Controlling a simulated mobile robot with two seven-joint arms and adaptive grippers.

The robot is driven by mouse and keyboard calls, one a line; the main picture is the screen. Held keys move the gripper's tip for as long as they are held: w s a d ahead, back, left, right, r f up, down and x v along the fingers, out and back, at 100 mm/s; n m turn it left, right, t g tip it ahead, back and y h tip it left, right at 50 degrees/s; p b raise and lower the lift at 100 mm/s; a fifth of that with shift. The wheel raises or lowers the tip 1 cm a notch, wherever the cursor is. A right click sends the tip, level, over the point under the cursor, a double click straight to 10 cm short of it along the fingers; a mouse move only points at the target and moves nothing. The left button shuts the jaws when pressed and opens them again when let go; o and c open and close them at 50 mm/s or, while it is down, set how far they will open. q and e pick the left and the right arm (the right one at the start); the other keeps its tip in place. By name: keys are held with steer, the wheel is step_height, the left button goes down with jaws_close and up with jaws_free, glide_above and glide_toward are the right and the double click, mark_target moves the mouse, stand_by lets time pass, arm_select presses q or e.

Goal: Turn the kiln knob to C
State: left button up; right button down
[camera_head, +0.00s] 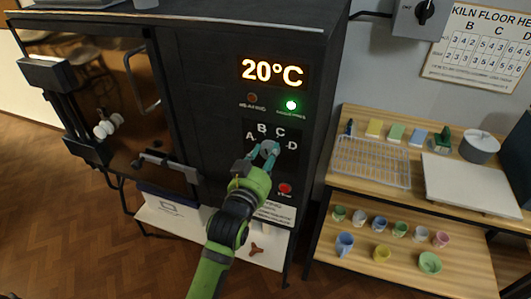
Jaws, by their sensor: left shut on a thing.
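The black kiln (190,60) stands at the left with a lit display (272,71) reading 20°C. Its grey knob (268,148) is on the front panel, with the letters A, B, C and D arranged around it. My left gripper (264,153) reaches up from below on its green arm and is shut on the knob, with its teal fingers at the knob's sides. The fingers partly cover the knob, and I cannot tell which letter it points to. My right gripper is not in view.
A green light (291,105) glows above the knob and a red button (285,188) sits below it. A wooden shelf (450,245) at the right holds a wire rack (372,162), a white board (470,185) and several cups. A wall chart (482,45) hangs above.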

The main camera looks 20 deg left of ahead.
arm_select(q)
steer(key=m+p, duration=0.1)
steer(key=r+m, duration=0.1)
steer(key=m, duration=0.1)
steer(key=shift+w+r+p, duration=0.1)
steer(key=shift+r+p, duration=0.15)
steer(key=shift+p, duration=0.15)
steer(key=m+p, duration=0.1)
steer(key=m, duration=0.2)
steer(key=shift+f, duration=0.1)
steer(key=shift+d+m, duration=0.1)
steer(key=shift+m, duration=0.4)
steer(key=shift+f, duration=0.1)
steer(key=o, duration=1.1)
steer(key=shift+o, duration=0.2)
steer(key=s, duration=1.1)
steer(key=shift+s+f, duration=0.25)
steer(key=shift+s, duration=0.15)
